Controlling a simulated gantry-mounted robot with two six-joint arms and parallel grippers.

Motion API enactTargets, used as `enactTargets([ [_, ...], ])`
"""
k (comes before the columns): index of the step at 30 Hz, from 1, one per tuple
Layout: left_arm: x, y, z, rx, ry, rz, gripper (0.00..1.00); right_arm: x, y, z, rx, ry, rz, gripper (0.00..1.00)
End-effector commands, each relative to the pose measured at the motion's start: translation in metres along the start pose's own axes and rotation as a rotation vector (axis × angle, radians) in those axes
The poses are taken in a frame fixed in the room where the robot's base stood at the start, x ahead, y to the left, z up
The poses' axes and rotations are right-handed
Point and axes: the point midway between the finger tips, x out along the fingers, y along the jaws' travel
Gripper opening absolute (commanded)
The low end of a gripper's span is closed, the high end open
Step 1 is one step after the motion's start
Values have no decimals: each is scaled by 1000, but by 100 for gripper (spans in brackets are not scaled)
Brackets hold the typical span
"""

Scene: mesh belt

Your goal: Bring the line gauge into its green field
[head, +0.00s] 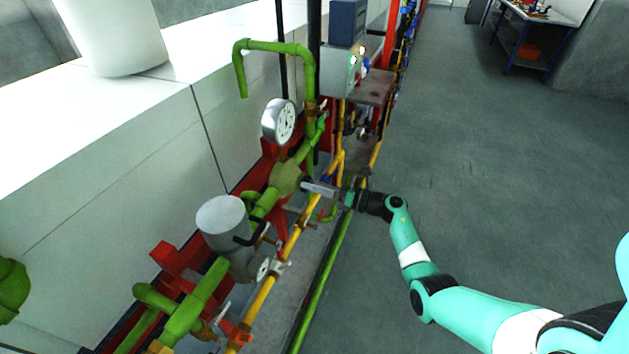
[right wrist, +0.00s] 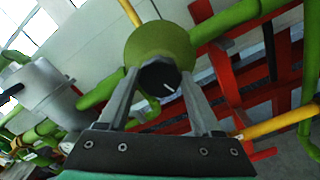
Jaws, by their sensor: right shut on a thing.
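The line gauge (head: 284,121) is a round white dial in a grey case, above the green pipework in the head view. Its dark marks are too small to read, and I cannot make out a green field or where the needle stands. My right gripper (head: 304,186) reaches in from the right to a bulging green valve body (head: 286,178) below the gauge. In the right wrist view its fingers (right wrist: 160,80) are shut on a black knob (right wrist: 159,76) with a white mark, on the front of that valve body (right wrist: 160,45). My left gripper is not in view.
A yellow pipe (head: 292,240) runs in front of the green line, close below my right gripper. A grey cylinder housing (head: 222,222) stands nearer on the line. A grey box with lights (head: 340,70) is behind. The floor (head: 480,180) to the right is clear.

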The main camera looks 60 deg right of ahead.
Motion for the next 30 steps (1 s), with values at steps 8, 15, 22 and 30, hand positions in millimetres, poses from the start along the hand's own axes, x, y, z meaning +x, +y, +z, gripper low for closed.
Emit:
enactTargets([
  [8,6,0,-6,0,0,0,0,0,0,1,87,-2,1,10],
  [15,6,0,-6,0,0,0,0,0,0,1,99,-1,1,10],
  [22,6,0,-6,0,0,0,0,0,0,0,98,-1,1,67],
  [30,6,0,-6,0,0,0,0,0,0,0,98,-1,1,96],
])
